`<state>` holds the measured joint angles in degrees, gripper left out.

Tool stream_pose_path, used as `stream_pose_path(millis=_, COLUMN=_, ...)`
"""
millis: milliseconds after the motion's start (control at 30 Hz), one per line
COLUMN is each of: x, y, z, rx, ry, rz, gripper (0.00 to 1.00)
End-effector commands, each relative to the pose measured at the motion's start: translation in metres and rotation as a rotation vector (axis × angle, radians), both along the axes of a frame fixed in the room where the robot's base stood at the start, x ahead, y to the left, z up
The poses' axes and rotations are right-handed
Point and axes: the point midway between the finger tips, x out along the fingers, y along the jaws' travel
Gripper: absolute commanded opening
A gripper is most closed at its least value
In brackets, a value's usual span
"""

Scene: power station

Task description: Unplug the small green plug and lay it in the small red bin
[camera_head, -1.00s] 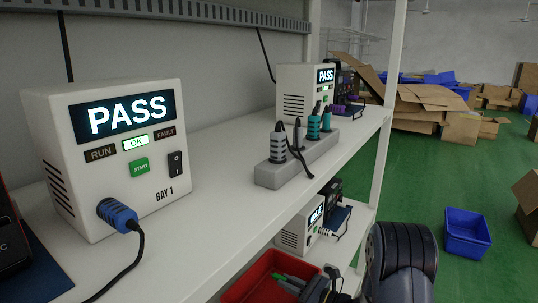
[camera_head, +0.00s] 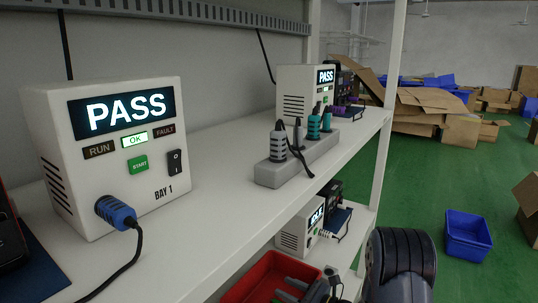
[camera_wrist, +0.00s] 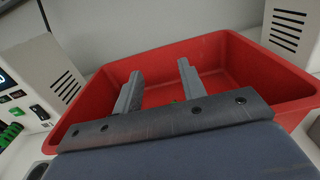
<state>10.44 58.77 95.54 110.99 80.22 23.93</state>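The red bin (camera_head: 262,277) is on the lower shelf, partly cut off by the head view's bottom edge; it also fills the middle of the wrist view (camera_wrist: 225,60). My gripper (camera_head: 290,288) is over and partly inside it. In the wrist view my gripper (camera_wrist: 160,72) has its two fingers clearly apart, with nothing clamped between the tips. A small green piece (camera_wrist: 173,101), probably the small green plug, shows low in the bin between the fingers, mostly hidden by my gripper. Another green ribbed plug (camera_wrist: 10,132) is at the white unit on the left.
White units stand on both sides of the bin in the wrist view. On the upper shelf are the BAY 1 unit (camera_head: 110,150) with a blue plug (camera_head: 115,211), and a power strip (camera_head: 297,163) with several plugs. The shelf post (camera_head: 388,110) is at the right.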

Motion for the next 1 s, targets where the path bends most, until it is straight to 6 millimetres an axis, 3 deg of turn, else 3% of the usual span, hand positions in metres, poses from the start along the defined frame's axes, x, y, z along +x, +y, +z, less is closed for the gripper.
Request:
stream_pose_path(millis=167, x=-0.009, y=-0.015, z=-0.001, rx=0.0, ry=0.001, rz=-0.004, gripper=0.39)
stream_pose_path(millis=600, x=-0.052, y=-0.08, z=-0.001, rx=0.0, ry=0.0, rz=-0.004, gripper=0.39)
stream_pose_path(millis=1000, x=-0.06, y=-0.09, z=0.0, rx=0.0, ry=0.0, rz=0.0, gripper=0.39)
